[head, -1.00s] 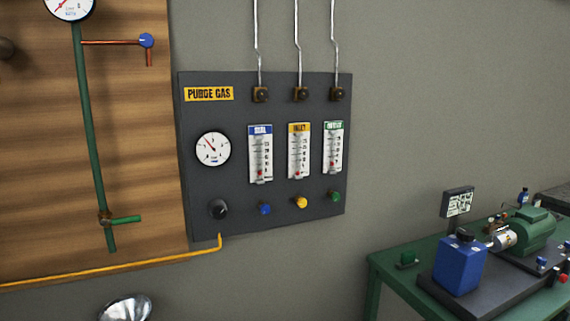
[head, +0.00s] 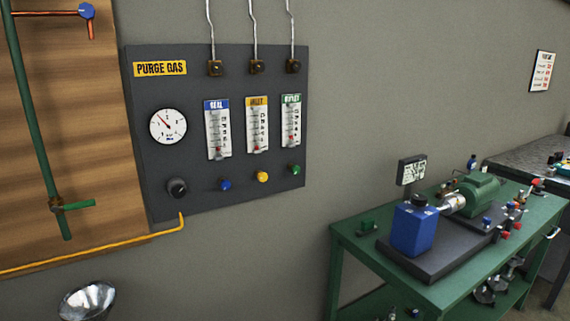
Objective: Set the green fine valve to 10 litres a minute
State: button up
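The green fine valve (head: 294,169) is a small round knob at the lower right of the dark purge gas panel (head: 140,110) on the wall. Above it is the green-labelled flow tube (head: 291,121), with a small red float in its lower half; the scale numbers are too small to read. To its left are the yellow knob (head: 262,176) under the yellow-labelled tube (head: 257,124) and the blue knob (head: 225,184) under the blue-labelled tube (head: 218,128). My gripper is not in view.
A round gauge (head: 168,126) and black knob (head: 177,187) are on the panel's left. A yellow pipe (head: 100,257) runs below. A green table (head: 350,245) with a blue box (head: 413,228) and green motor (head: 471,195) stands at right.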

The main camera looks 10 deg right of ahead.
aim_at(294, 169)
jog(key=k, duration=1.3)
jog(key=u, duration=0.3)
jog(key=i, duration=0.75)
jog(key=u, duration=0.75)
jog(key=i, duration=1.05)
jog(key=u, duration=0.35)
